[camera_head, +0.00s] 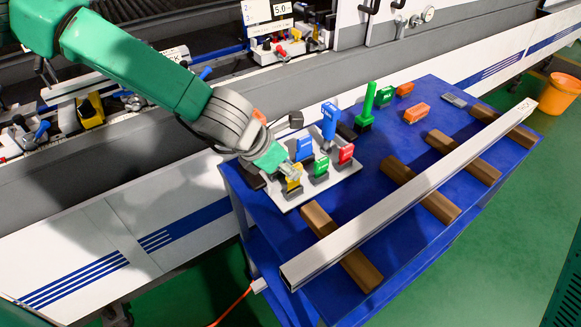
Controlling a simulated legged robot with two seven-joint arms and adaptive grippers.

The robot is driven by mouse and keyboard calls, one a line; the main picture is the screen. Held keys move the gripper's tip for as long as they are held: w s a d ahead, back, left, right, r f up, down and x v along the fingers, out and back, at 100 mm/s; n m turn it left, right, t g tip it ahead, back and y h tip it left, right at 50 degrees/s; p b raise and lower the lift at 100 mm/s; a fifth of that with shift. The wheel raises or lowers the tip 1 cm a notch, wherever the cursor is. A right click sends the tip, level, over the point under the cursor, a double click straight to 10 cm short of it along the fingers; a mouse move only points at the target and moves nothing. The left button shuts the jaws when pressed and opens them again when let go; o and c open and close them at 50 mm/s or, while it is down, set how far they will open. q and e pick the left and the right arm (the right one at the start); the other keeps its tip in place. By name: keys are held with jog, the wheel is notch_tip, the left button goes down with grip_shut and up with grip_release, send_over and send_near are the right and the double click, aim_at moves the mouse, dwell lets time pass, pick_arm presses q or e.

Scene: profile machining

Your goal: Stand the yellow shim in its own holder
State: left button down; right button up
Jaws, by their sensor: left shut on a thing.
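The yellow shim (292,184) is at the front left of a light grey plate (325,184) on the blue table. My left gripper (288,172) reaches down from the upper left and is shut on the shim's upper part. The shim looks upright, directly over or in a dark holder; its lower end is too small to tell whether it is seated. Blue (304,149), green (321,166) and red (346,154) shims stand in dark holders on the same plate. My right gripper is not in view.
A taller blue piece (329,121) and a tall green piece (369,103) stand behind the plate. A long aluminium profile (410,195) lies across wooden blocks (341,245) to the right. Orange blocks (416,113) lie farther back. The machine (110,215) borders the table's left side.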

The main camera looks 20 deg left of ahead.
pick_arm(q)
jog(key=shift+f+b, duration=1)
jog(key=shift+f, duration=0.3)
jog(key=shift+r, duration=0.1)
dwell(1.8)
dwell(0.5)
jog(key=c, duration=1.5)
grip_release()
jog(key=shift+s+a+r, duration=0.1)
jog(key=shift+a+r, duration=0.05)
jog(key=shift+r, duration=0.1)
jog(key=v, duration=1.1)
jog(key=shift+s+r, duration=0.15)
